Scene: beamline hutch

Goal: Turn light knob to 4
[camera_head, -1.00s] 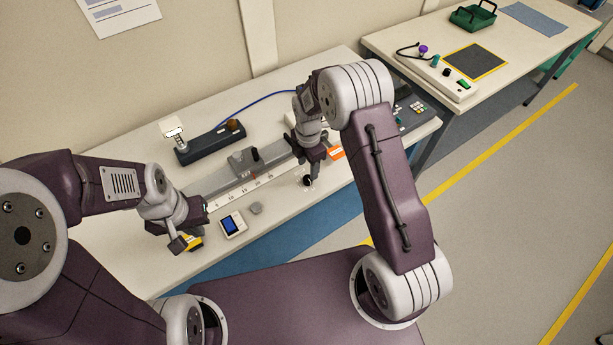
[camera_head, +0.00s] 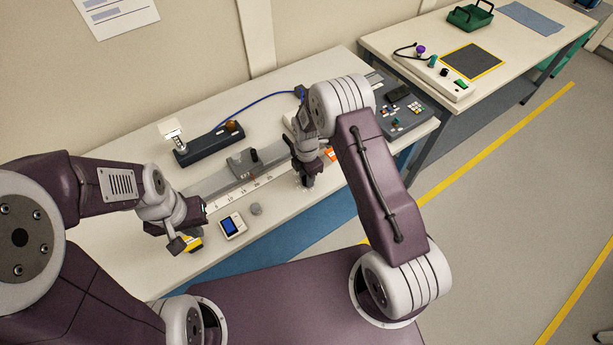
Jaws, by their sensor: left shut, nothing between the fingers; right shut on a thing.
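My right gripper (camera_head: 307,181) points down at the front edge of the near bench and is shut on the light knob, a small black knob. The fingers cover the knob, so its pointer and setting cannot be read. A few pale dial marks (camera_head: 298,187) show beside the fingers. My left gripper (camera_head: 184,241) is shut and empty over the front left of the bench, by a small yellow and black object (camera_head: 195,244).
A rail with a scale (camera_head: 226,202) and a grey carriage (camera_head: 241,163) run behind.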

